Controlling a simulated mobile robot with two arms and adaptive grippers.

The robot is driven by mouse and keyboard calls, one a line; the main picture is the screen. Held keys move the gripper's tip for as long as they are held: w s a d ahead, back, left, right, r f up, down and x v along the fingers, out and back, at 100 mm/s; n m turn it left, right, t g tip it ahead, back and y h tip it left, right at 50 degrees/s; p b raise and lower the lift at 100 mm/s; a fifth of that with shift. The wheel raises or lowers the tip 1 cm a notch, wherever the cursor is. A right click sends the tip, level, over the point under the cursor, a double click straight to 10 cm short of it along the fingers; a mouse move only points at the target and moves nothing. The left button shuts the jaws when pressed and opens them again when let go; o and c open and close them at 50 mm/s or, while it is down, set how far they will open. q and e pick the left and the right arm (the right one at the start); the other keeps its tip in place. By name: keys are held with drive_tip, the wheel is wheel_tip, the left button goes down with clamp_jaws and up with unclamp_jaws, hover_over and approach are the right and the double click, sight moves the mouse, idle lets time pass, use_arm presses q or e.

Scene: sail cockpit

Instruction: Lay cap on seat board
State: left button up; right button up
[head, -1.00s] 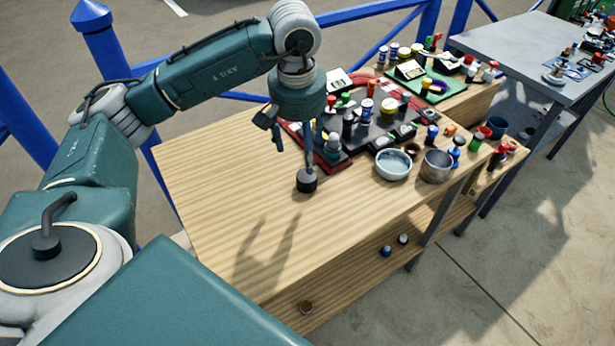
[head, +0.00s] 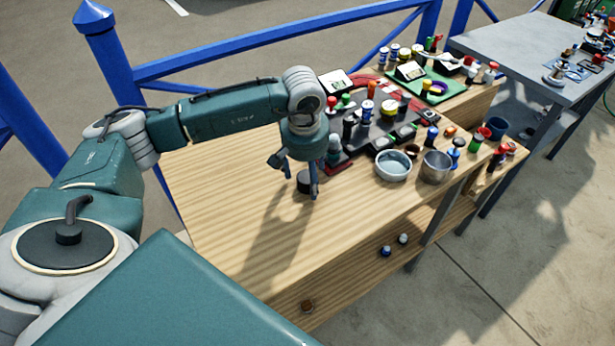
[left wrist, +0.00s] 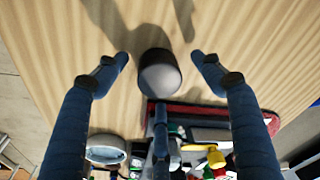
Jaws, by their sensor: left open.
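A small dark round piece (head: 303,182), which looks like the cap, stands on the light wooden top (head: 235,215); this top may be the seat board, but I cannot tell for sure. My left gripper (head: 295,180) hangs low over the dark piece, pointing down, with its fingers open. In the left wrist view the dark piece (left wrist: 159,76) lies between and ahead of the spread fingers (left wrist: 160,62), with nothing gripped. My right gripper is not in view.
A red-edged dark tray (head: 345,157) with several small bottles and jars lies behind the gripper. A white bowl (head: 392,165) and a metal cup (head: 436,165) stand right of it. The wooden top's left and front are clear. A blue railing (head: 240,48) runs behind.

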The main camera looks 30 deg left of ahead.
use_arm(q)
drive_tip(key=shift+f, duration=0.35)
drive_tip(key=c, duration=1.3)
drive_tip(key=shift+o, duration=0.2)
drive_tip(key=shift+r, duration=0.1)
